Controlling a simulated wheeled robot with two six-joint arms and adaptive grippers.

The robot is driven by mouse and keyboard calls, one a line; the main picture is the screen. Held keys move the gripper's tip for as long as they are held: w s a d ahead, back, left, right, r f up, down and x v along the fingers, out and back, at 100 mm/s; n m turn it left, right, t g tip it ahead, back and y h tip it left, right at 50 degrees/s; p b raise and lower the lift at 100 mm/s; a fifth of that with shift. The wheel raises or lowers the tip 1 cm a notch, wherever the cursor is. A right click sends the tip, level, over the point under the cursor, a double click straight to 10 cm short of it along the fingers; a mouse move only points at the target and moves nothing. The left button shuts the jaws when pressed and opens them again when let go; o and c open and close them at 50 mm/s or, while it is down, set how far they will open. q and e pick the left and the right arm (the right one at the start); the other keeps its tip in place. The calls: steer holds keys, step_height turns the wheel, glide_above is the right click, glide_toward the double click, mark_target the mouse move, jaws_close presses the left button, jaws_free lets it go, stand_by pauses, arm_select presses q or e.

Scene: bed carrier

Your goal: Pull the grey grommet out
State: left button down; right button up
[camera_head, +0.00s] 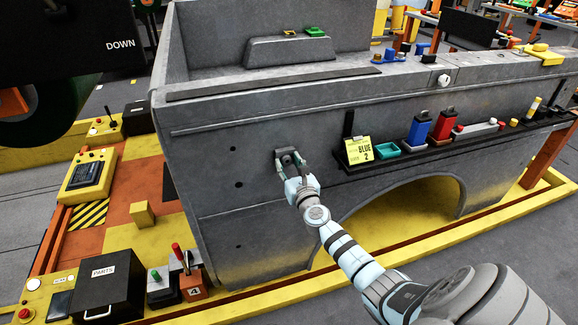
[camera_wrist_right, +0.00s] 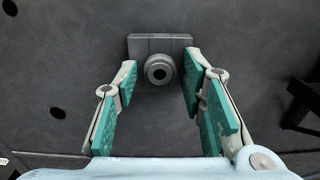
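The grey grommet (camera_wrist_right: 159,70) is a round knob with a dark centre hole, set against a square grey plate (camera_wrist_right: 160,41) on the dark grey bed side wall. My right gripper (camera_wrist_right: 158,85) is open, with one teal-padded finger on each side of the grommet and visible gaps between pads and grommet. In the head view my right gripper (camera_head: 290,160) reaches up to the wall at the plate and mostly hides the grommet. My left gripper is in neither view.
A ledge (camera_head: 440,148) to the right carries a yellow note (camera_head: 359,150), a teal tray (camera_head: 387,149), and blue and red items. Dark holes (camera_head: 239,184) mark the wall to the left. A wheel arch opening (camera_head: 410,208) lies below right.

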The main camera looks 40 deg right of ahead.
jaws_close()
steer(key=shift+s+a, duration=0.15)
steer(key=shift+s, duration=0.25)
steer(key=shift+p+v, duration=0.65)
steer(key=shift+v, duration=0.2)
steer(key=shift+p+v, duration=0.3)
steer(key=shift+v, duration=0.65)
